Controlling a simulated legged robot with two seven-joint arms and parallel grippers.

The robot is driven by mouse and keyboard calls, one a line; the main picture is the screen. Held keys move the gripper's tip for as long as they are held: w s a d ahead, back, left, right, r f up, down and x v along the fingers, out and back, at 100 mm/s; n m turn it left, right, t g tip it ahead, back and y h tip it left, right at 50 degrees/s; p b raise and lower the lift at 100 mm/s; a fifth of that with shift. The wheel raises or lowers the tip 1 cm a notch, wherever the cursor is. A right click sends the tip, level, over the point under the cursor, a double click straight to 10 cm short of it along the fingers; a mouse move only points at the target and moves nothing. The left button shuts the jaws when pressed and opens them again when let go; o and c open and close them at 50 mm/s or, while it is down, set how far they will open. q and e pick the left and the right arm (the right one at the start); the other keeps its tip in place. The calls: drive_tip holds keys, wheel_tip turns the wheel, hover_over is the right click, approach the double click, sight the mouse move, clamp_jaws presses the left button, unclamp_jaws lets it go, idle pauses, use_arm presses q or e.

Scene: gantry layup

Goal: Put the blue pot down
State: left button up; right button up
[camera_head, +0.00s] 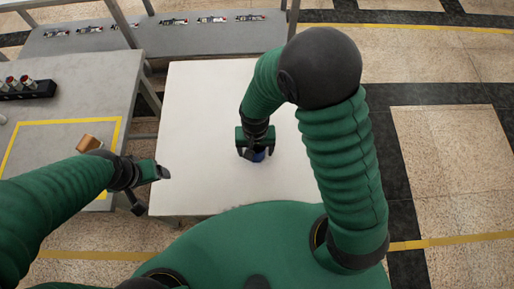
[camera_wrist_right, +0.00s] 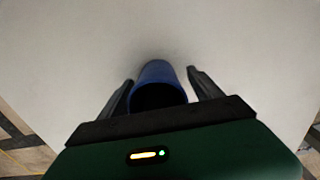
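The blue pot (camera_head: 258,157) is at the white table, between the fingers of my right gripper (camera_head: 257,152). In the right wrist view the blue pot (camera_wrist_right: 158,80) shows its dark open mouth towards the camera. The fingers of the right gripper (camera_wrist_right: 160,76) stand on either side of it, with a narrow gap visible on the right side, so they look open around it. Whether its base touches the table cannot be told. My left gripper (camera_head: 162,173) is over the white table's left edge, away from the pot, with nothing visible in it; its opening is unclear.
The white table (camera_head: 205,100) is otherwise bare. A grey table (camera_head: 85,85) at the left has a yellow-taped area, a brown object (camera_head: 88,143) and a black rack (camera_head: 28,90) with several cylinders. A grey bench (camera_head: 150,35) behind holds several small parts.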

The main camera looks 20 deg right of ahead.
drive_tip(key=shift+a+r, duration=0.1)
drive_tip(key=shift+a, duration=0.3)
drive_tip(key=shift+w+r, duration=0.1)
drive_tip(key=shift+r, duration=0.25)
drive_tip(key=r, duration=0.3)
drive_tip(key=r+p, duration=0.1)
drive_tip(key=r, duration=0.3)
drive_tip(key=r+p, duration=0.1)
drive_tip(key=r, duration=0.2)
drive_tip(key=shift+d+r, duration=0.35)
drive_tip(key=shift+r, duration=0.05)
drive_tip(key=shift+d+r, duration=0.15)
drive_tip(key=shift+r, duration=0.15)
use_arm(q)
drive_tip(key=p+v, duration=0.2)
drive_tip(key=v, duration=0.1)
drive_tip(key=w+p+v, duration=0.1)
drive_tip(key=v, duration=0.1)
drive_tip(key=shift+a, duration=0.3)
use_arm(e)
drive_tip(key=s+d+r+n+t, duration=0.2)
drive_tip(key=s+d+r+n, duration=0.1)
drive_tip(key=d, duration=0.4)
drive_tip(key=shift+s+d+r+t, duration=0.3)
drive_tip(key=shift+s+d+r, duration=0.1)
drive_tip(key=shift+s+r, duration=0.15)
